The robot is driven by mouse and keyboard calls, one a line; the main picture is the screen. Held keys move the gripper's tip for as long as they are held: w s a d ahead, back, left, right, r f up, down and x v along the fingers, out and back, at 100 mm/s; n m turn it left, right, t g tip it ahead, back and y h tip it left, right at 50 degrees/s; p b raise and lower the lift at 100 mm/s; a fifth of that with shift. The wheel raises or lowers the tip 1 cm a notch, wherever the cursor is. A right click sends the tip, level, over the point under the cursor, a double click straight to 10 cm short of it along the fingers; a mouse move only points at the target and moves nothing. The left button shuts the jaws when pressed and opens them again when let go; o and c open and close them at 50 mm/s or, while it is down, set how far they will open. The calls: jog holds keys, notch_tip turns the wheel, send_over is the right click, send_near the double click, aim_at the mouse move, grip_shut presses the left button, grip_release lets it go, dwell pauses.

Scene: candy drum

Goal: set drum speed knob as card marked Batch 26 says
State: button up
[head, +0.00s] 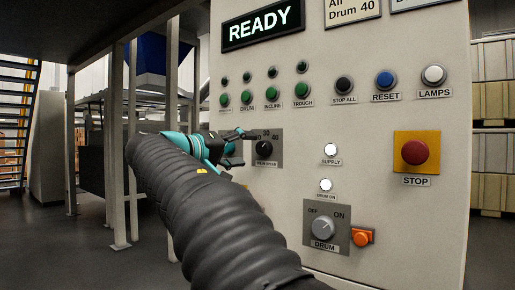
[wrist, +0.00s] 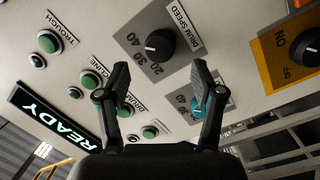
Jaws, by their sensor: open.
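The black drum speed knob (head: 264,148) sits on a grey plate marked 30 and 40 in the head view. In the wrist view the knob (wrist: 160,45) is upper middle, beside 20, 30 and 40; its white mark faces the numbers, exact setting unclear. My gripper (head: 238,138) is just left of the knob in the head view. In the wrist view my gripper (wrist: 160,82) is open and empty, its fingers apart below the knob, not around it. A card (head: 353,10) reads "All Drum 40"; its top is cut off. No Batch 26 marking is readable.
Several green buttons (head: 246,97) are above the knob. A red stop button (head: 414,152) is at the right. An off/on drum switch (head: 323,228) is below. In the wrist view another numbered plate (wrist: 180,101) with a teal part is partly behind the right finger.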

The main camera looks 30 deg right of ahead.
aim_at(260, 149)
jog(key=shift+x, duration=2.7)
jog(key=shift+c, duration=0.3)
jog(key=c, duration=1.1)
